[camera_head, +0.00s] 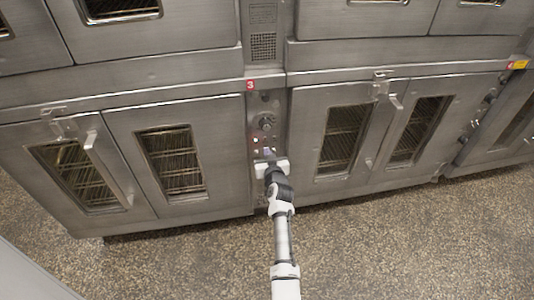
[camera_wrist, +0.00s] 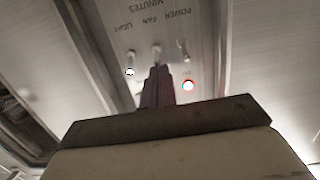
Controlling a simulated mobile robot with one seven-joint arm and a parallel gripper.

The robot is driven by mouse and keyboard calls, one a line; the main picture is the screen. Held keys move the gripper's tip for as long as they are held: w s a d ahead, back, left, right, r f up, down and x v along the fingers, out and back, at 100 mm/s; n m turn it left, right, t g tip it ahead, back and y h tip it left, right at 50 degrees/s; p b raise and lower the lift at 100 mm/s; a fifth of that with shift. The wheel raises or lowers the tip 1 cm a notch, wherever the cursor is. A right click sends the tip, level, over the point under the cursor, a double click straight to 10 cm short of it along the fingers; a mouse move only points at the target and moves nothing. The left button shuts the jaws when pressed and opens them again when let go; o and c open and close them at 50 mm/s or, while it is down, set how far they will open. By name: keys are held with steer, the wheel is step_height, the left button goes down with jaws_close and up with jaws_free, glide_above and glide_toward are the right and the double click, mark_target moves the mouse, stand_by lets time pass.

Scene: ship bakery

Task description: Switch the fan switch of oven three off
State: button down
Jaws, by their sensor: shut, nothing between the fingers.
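The control panel (camera_head: 267,105) of oven three is a narrow upright strip below a red "3" label (camera_head: 250,85). In the wrist view it appears upside down, with POWER, FAN and LIGHT printed above three small toggle switches. The fan switch (camera_wrist: 156,50) is the middle one, between the light switch (camera_wrist: 131,55) and the power switch (camera_wrist: 183,50). My gripper (camera_head: 269,155) is at the lower part of the panel. Its shut, empty fingers (camera_wrist: 156,76) point at the fan switch, their tips just below it in the wrist view. I cannot tell whether they touch it.
Lit indicator lamps (camera_wrist: 188,86) and (camera_wrist: 129,72) flank my fingers. A round knob (camera_head: 266,122) sits higher on the panel. Oven doors with handles stand left (camera_head: 110,165) and right (camera_head: 380,125). The speckled floor (camera_head: 400,240) in front is clear.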

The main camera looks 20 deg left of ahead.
steer(key=f+b+v, duration=0.2)
steer(key=b+v, duration=0.1)
steer(key=v, duration=1.1)
steer(key=shift+d+b, duration=0.2)
steer(key=shift+b, duration=0.2)
steer(key=shift+r, duration=0.15)
